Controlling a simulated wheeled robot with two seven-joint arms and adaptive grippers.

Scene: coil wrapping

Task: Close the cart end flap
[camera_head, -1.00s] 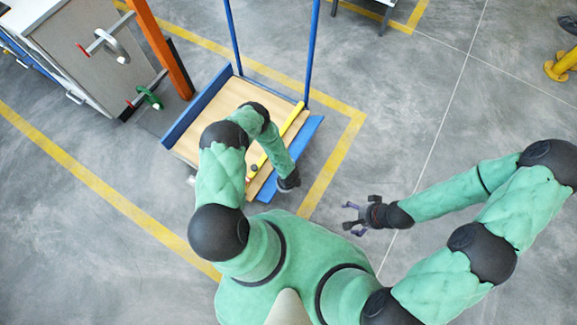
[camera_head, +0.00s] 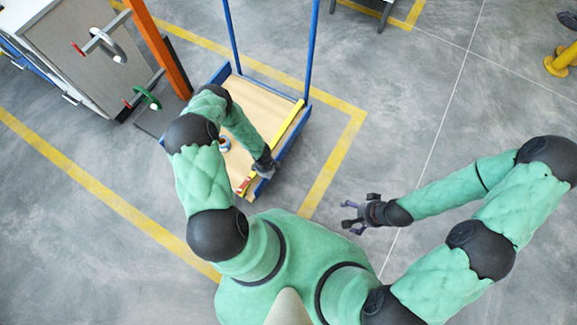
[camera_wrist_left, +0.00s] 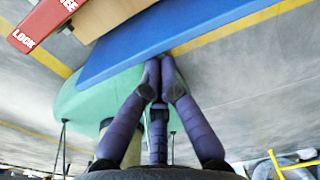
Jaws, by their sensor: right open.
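The cart (camera_head: 258,100) has a wooden deck and blue edges. Its right-hand blue flap (camera_head: 298,128) runs along the deck edge, looks narrow from above and seems raised. In the left wrist view the blue flap (camera_wrist_left: 185,40) fills the upper middle. My left gripper (camera_head: 266,170) is at the near end of this flap. In the left wrist view its purple fingers (camera_wrist_left: 160,72) have their tips together against or just beside the flap's edge; contact is not certain. My right gripper (camera_head: 352,214) is open and empty over the floor.
A yellow bar (camera_head: 286,125) lies along the deck's right side. A red LOCK label (camera_wrist_left: 38,25) is near the flap. A grey cabinet (camera_head: 90,55) and orange post (camera_head: 158,45) stand left.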

